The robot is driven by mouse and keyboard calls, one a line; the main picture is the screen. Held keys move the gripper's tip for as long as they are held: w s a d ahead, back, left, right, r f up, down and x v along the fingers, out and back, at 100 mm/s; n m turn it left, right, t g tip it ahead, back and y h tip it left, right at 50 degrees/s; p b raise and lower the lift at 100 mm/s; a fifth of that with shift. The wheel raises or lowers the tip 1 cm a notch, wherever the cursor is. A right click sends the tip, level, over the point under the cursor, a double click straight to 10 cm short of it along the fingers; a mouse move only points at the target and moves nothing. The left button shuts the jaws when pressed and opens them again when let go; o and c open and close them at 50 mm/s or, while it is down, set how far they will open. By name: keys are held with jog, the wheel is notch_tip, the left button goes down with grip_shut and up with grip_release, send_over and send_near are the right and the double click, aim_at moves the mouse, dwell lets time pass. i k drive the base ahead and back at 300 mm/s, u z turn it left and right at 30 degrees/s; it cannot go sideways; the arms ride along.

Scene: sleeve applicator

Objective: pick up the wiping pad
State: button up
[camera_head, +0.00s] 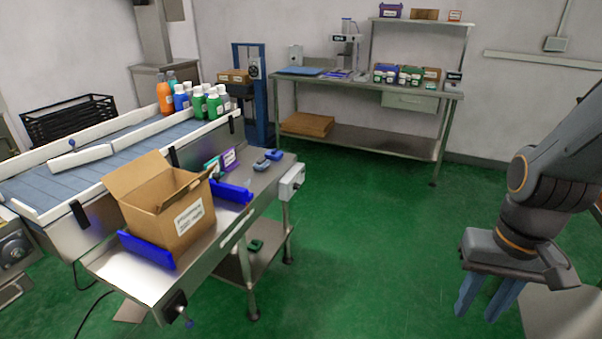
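I cannot tell for sure which thing is the wiping pad. A flat blue piece (300,71) lies at the left end of the metal table at the back. Two small grey-blue objects, one nearer (262,164) and one farther (274,154), lie at the far end of the near steel table; they are too small to make out. My gripper (483,302) hangs at the lower right, pointing down, far from all of these. Its two blue fingers stand apart with nothing seen between them.
An open cardboard box (165,205) stands between blue guides on the near steel table (140,283). Behind it runs a conveyor (55,185) with coloured bottles (205,103). The back table (360,84) holds boxes and small jars. Green floor (365,220) is clear in between.

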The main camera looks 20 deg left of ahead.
aim_at(261, 163)
jog(key=z, duration=0.2)
jog(key=i, duration=1.8)
jog(key=u, duration=1.55)
jog(key=i, duration=0.85)
jog(key=u, duration=0.8)
